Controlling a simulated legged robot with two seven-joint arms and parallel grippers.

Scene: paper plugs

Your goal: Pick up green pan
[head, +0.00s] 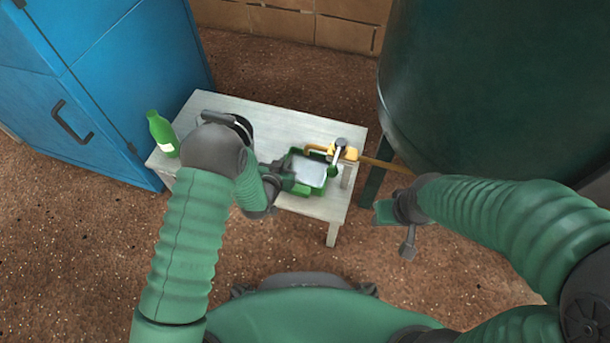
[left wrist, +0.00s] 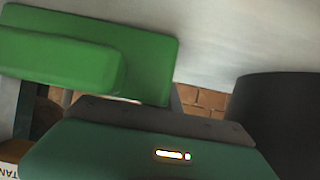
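The green pan (head: 324,164), a shallow green tray with a pale grey inside, sits at the right part of the small white table. My left gripper (head: 283,183) is at the pan's left side, with its dark parts over or against the near-left rim. Whether it grips the rim is hidden. In the left wrist view, bright green blocks (left wrist: 90,62) fill the upper left, close to the camera; I cannot tell which part they are. My right gripper (head: 396,224) hangs right of the table, away from the pan, its two fingers spread and empty.
A blue cabinet (head: 95,70) stands left and a large dark green tank (head: 480,80) right.

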